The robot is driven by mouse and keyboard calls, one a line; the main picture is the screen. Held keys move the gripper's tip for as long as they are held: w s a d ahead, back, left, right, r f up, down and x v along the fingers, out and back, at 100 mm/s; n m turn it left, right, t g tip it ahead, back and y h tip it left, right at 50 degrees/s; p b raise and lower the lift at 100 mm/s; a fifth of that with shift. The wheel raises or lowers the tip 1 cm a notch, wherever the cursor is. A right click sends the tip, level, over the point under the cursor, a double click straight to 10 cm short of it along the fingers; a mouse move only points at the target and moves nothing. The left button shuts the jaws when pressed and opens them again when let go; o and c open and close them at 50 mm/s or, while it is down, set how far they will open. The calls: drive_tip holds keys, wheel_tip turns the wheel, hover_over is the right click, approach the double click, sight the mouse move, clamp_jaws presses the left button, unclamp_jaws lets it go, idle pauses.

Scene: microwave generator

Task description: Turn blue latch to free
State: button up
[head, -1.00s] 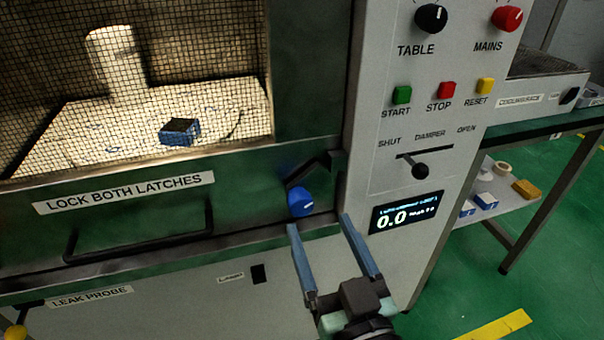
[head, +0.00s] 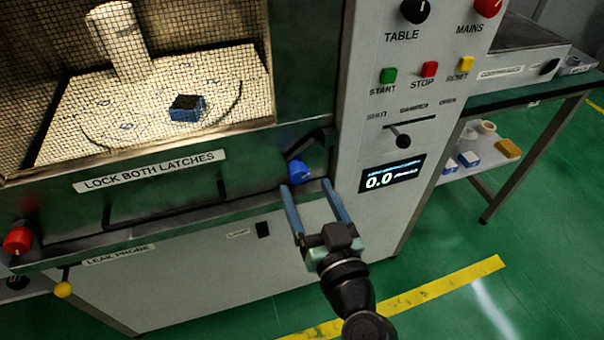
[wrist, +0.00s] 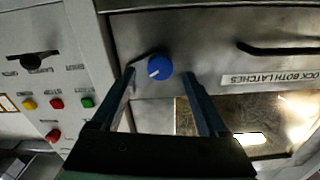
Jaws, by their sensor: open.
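The blue latch (head: 298,172) is a round knob at the lower right corner of the microwave door, beside a dark bracket. It also shows in the wrist view (wrist: 159,67), with a white pointer mark, between my two fingers as seen from the wrist. My gripper (head: 307,184) is open and empty, with its fingertips just below and in front of the latch. I cannot tell whether the fingers touch it. The wrist view also shows both fingers (wrist: 160,82) spread apart with the knob beyond them.
A red latch (head: 18,240) sits at the door's lower left. The dark door handle (head: 165,208) runs left of the blue latch. The control panel (head: 395,110) with buttons and a damper lever stands to the right. A yellow knob (head: 63,289) hangs at lower left.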

sight(301, 178)
drive_tip(key=shift+x, duration=1.8)
clamp_jaws()
